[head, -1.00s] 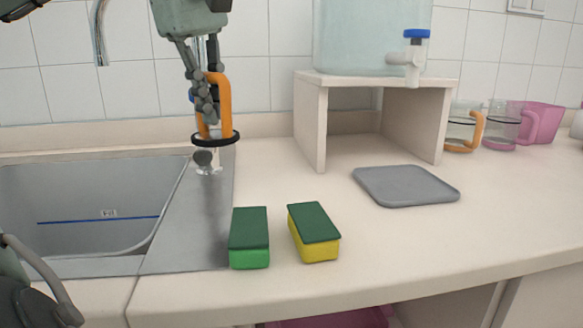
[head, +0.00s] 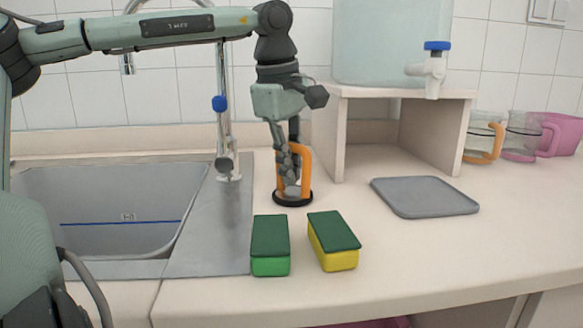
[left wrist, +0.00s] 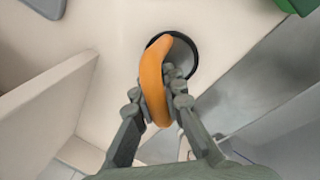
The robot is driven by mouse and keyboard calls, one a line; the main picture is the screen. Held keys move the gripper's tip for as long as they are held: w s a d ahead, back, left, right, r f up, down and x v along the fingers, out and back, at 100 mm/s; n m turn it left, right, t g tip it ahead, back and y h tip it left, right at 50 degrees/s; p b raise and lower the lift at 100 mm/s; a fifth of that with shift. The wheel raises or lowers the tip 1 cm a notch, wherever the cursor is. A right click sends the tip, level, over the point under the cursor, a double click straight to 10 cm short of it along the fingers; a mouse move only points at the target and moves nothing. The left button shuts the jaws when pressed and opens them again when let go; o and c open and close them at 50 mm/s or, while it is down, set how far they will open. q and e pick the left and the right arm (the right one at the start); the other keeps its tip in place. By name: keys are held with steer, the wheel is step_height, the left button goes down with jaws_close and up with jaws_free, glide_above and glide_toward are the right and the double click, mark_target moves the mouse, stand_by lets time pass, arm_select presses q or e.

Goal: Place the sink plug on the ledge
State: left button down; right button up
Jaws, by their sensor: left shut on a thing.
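The sink plug (head: 306,172) has an orange handle and a round black base. My left gripper (head: 290,186) is shut on its handle from above. The plug is upright, with its base at or just above the counter, between the sink and the white stand; I cannot tell whether it touches. In the left wrist view the orange handle (left wrist: 152,80) is between the fingers of the gripper (left wrist: 160,100), over the pale counter. A low raised ledge (head: 80,143) runs along the tiled wall behind the sink. My right gripper is not in view.
The steel sink (head: 110,210) and tap (head: 224,120) are at the left. A green sponge (head: 270,245) and a yellow sponge (head: 333,240) lie in front of the plug.

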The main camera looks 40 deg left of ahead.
arm_select(q)
steer(key=c, duration=1.6)
jaws_free()
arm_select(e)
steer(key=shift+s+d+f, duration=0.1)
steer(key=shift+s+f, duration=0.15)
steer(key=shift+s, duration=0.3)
arm_select(q)
steer(key=shift+r, duration=0.55)
steer(key=p+v, duration=0.1)
steer(key=v, duration=1)
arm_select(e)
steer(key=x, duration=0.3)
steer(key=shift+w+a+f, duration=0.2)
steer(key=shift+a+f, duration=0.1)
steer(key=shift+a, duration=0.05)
arm_select(q)
steer(key=shift+s+d, duration=0.1)
